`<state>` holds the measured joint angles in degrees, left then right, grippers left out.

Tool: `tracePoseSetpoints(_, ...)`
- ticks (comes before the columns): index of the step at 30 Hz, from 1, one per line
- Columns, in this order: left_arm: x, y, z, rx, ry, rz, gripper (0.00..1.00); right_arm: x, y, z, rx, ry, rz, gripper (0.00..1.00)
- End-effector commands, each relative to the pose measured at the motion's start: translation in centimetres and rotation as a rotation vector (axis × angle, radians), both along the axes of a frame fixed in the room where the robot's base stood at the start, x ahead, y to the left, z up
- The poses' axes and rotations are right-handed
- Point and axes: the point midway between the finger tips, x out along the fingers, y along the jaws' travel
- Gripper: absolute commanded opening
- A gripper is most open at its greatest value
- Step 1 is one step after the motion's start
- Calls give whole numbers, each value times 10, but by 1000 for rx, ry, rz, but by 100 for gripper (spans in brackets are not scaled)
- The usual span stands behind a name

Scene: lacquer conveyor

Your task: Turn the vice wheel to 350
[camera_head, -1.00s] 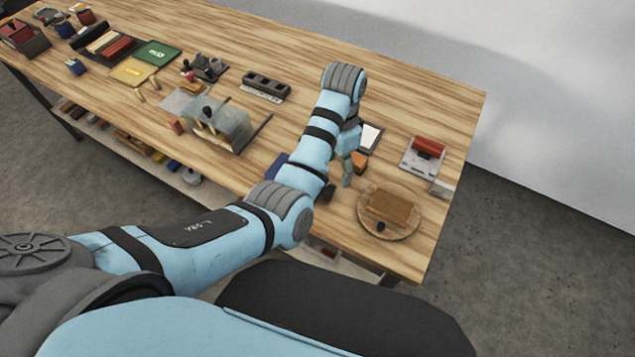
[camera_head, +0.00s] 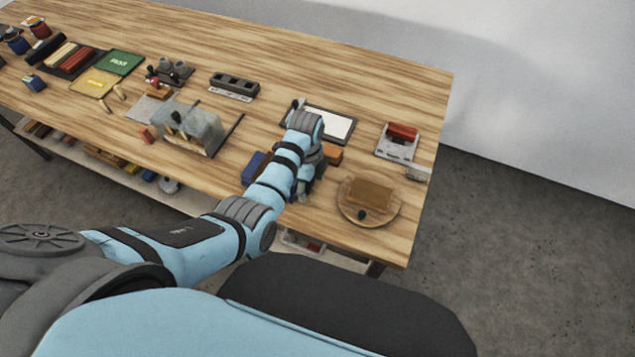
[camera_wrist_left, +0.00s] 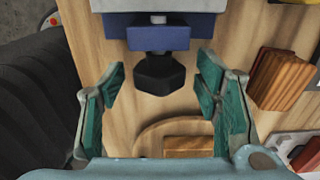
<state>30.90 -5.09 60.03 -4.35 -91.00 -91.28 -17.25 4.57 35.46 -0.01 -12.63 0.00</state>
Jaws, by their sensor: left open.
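The vice shows in the left wrist view as a blue block (camera_wrist_left: 170,33) under a pale grey body, with a dark faceted knob (camera_wrist_left: 158,74), seemingly its wheel, on a short shaft. My left gripper (camera_wrist_left: 161,80) is open, with its green-padded fingers on either side of the knob and gaps to both. In the head view a blue part (camera_head: 254,167), likely of the vice, shows beside my left forearm; the knob is hidden there. My left gripper (camera_head: 305,189) is low over the table near its front edge. I cannot read any angle on the wheel. My right gripper is out of view.
A round wooden board (camera_head: 346,210) with a brown block (camera_head: 370,194) lies right of the gripper. An orange block (camera_head: 333,154) and white-faced panel (camera_head: 335,124) are close behind. A clear-covered box (camera_head: 195,127) stands left. The table's far side is mostly free.

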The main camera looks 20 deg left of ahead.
Motion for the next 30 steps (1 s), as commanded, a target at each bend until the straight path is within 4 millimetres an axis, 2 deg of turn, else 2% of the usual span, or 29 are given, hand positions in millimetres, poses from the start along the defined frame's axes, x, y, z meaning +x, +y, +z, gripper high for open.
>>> tracePoseSetpoints(8,-1,2,-3,0,1,5,56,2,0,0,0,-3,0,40)
tracePoseSetpoints(17,-1,1,-3,0,0,3,9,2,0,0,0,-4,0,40)
tracePoseSetpoints(23,2,1,-6,3,48,2,9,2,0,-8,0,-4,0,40)
tracePoseSetpoints(27,4,1,-11,13,178,1,9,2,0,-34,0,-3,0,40)
tracePoseSetpoints(30,3,1,-6,12,181,2,9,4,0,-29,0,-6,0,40)
